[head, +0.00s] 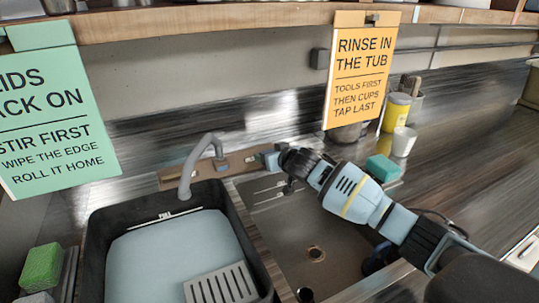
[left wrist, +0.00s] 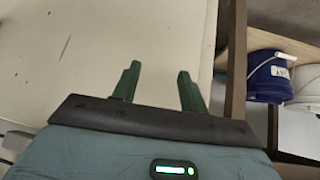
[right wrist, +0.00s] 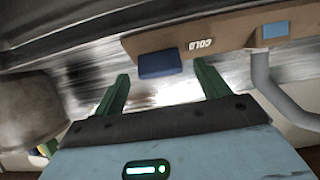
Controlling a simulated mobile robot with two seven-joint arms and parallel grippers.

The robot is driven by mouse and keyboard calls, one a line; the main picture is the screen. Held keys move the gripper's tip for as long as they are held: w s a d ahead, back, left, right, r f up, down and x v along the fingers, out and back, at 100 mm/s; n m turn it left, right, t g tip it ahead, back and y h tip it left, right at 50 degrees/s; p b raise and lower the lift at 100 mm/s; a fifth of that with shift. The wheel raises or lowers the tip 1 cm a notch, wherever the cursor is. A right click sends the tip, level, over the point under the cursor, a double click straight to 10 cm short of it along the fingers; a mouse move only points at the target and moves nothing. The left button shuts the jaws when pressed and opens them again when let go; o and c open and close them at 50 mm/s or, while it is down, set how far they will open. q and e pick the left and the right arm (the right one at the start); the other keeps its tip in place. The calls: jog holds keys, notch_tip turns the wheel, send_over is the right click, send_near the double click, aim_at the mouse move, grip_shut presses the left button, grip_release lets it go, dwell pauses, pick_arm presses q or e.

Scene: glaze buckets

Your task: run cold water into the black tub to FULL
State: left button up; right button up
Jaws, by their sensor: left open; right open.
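The black tub (head: 92,262) stands at the left of the sink in the head view. A flat pale blue surface, apparently water, fills most of its inside, a little below a white line (head: 166,217) on the back inner wall. The grey spout (head: 193,168) hangs over the tub's back edge; I see no clear stream. A dark blue tap block (right wrist: 160,64) sits on the wooden board beside the word COLD. My right gripper (right wrist: 163,82) is open, its fingertips pointing at this block, which shows between them. Contact is unclear. My left gripper (left wrist: 157,72) is open and empty.
A grey slotted rack (head: 221,285) lies in the tub's front. The sink basin (head: 325,240) is to the right. A green sponge (head: 42,267) is at left, a teal sponge (head: 382,168) behind my right arm. A blue bucket (left wrist: 268,75) shows in the left wrist view.

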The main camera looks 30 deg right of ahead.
jog(key=shift+x, duration=1)
jog(key=shift+r, duration=0.1)
jog(key=c, duration=1)
